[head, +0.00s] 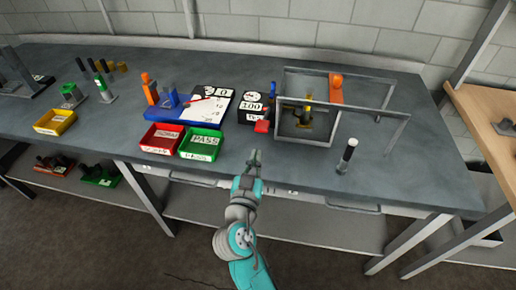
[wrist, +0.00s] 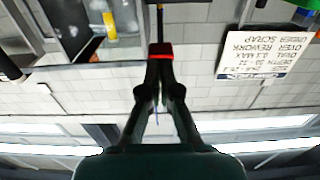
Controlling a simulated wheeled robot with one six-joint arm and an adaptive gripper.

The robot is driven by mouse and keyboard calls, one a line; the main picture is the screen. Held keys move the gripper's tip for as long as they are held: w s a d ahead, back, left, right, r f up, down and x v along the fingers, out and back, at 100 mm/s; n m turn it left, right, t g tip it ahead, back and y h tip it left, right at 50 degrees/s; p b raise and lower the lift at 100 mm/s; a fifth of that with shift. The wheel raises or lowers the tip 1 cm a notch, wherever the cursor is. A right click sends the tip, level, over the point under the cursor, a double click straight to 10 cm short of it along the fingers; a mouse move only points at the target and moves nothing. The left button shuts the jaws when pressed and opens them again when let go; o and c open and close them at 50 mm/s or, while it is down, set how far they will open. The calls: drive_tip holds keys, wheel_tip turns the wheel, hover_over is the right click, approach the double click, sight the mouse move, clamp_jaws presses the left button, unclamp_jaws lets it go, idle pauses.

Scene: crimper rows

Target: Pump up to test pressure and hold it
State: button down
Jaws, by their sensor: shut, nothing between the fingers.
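A black box with a white plate reading "100" (head: 252,107) stands on the bench, left of a metal frame. A red grip (head: 262,126) sits at its front; whether it is the pump handle I cannot tell. My gripper (head: 254,157) is shut and empty at the front of the bench, a little nearer than the red grip. No gauge needle is readable.
The grey metal frame (head: 399,115) surrounds a yellow-and-black fitting (head: 305,112). A black post with a white top (head: 347,155) stands right of my gripper. Red (head: 162,139) and green (head: 201,144) bins lie left. A sign (wrist: 262,52) hangs on the wall.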

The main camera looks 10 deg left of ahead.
drive_tip(key=s, duration=0.2)
drive_tip(key=s+f, duration=0.1)
drive_tip(key=s, duration=0.1)
drive_tip(key=shift+s+a, duration=0.1)
drive_tip(key=shift+s, duration=0.25)
idle(1.3)
